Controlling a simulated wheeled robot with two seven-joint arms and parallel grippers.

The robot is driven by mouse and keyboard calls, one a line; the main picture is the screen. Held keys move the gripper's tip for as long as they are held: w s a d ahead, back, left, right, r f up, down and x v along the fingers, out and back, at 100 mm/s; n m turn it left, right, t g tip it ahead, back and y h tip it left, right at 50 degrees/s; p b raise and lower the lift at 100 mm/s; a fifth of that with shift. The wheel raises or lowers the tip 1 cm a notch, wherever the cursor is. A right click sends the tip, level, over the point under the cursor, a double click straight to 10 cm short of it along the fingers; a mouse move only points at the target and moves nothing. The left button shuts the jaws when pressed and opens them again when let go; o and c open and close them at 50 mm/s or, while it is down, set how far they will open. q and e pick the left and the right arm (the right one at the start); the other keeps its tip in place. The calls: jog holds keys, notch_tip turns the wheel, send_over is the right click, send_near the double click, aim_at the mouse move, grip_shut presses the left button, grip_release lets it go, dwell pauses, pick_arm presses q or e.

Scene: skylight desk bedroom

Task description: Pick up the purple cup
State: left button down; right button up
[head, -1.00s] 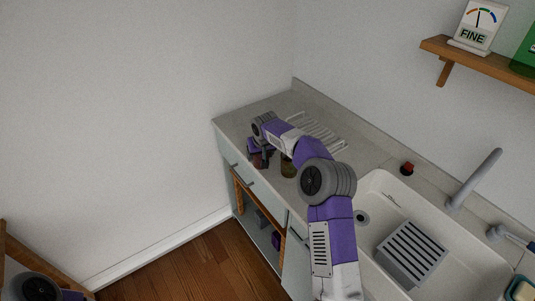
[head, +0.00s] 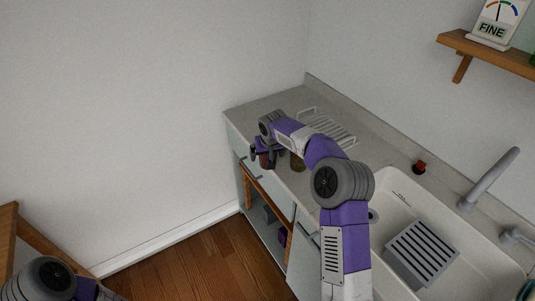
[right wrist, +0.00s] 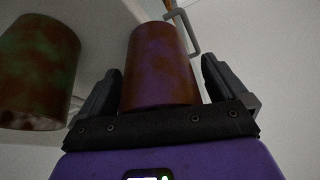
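The purple cup (right wrist: 160,65), mottled with rusty brown, is between the two fingers of my right gripper (right wrist: 162,92) in the right wrist view. The fingers stand on either side of it, with what look like narrow gaps, so the gripper appears open around it. In the head view the cup (head: 266,161) shows as a small reddish-brown patch beside my right gripper (head: 264,154), near the counter's front left edge, partly hidden by the gripper. Whether its base touches the counter is hidden. Only a part of my left arm shows; its gripper is out of view.
A green-brown cup (right wrist: 38,70) stands close beside the purple one; it also shows in the head view (head: 297,162). A dish rack (head: 330,130) lies behind on the counter (head: 262,108). The sink (head: 400,204) is to the right. A drawer handle (right wrist: 183,32) is near.

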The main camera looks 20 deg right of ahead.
jog(key=p+v, duration=0.1)
jog(key=v, duration=0.6)
jog(key=shift+r+p, duration=0.3)
jog(key=shift+p, duration=0.05)
jog(key=shift+s, duration=0.1)
jog(key=shift+c, duration=0.4)
